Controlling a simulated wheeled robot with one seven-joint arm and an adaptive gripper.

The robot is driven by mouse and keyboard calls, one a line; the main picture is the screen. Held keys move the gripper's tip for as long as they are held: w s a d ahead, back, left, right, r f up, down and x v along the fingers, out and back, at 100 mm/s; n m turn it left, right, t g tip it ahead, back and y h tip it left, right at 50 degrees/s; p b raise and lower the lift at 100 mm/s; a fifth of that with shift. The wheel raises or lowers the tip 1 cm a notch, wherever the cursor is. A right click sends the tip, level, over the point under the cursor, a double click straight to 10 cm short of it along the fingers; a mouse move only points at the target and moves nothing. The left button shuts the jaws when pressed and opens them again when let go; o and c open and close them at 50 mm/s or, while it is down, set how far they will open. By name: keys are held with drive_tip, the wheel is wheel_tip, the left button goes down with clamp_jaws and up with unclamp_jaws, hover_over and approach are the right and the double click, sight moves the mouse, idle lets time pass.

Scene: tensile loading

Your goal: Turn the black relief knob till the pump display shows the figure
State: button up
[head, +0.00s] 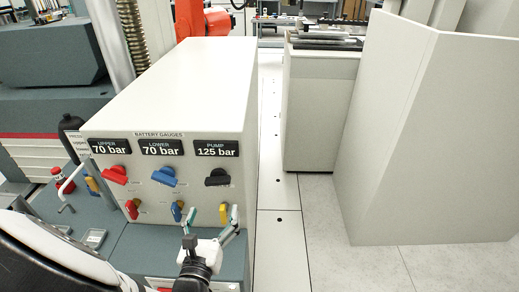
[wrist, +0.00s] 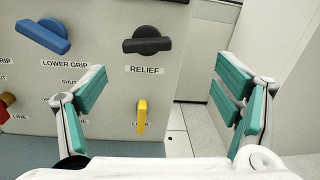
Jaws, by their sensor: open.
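The black relief knob (head: 217,177) sits on the front panel of the white cabinet, under the pump display. In the wrist view the knob (wrist: 148,41) shows above the label RELIEF, its bar lying nearly level. The pump display (head: 217,149) reads 125 bar. My gripper (head: 212,222) is in front of the panel, below the knob. In the wrist view my gripper (wrist: 160,95) is open and empty, its teal-padded fingers wide apart. The knob lies beyond and above the fingers, and nothing touches it.
A blue knob (wrist: 45,36) is left of the relief knob. A yellow lever (wrist: 142,116) hangs below it. A red knob (head: 115,174) and small levers fill the panel's left. A tall pale panel (head: 430,130) stands right, across a floor gap.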

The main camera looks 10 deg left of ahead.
sight(218, 184)
drive_tip(key=shift+n+y, duration=0.6)
drive_tip(key=b+x, duration=0.1)
drive_tip(key=x, duration=0.3)
drive_tip(key=f+b+x, duration=0.1)
drive_tip(key=b+x, duration=0.1)
drive_tip(key=x, duration=0.2)
drive_tip(key=a+b+x, duration=0.1)
drive_tip(key=b+x, duration=0.1)
drive_tip(key=x, duration=0.2)
drive_tip(key=shift+w+f, duration=0.15)
drive_tip(key=shift+f, duration=0.25)
drive_tip(key=c, duration=1.2)
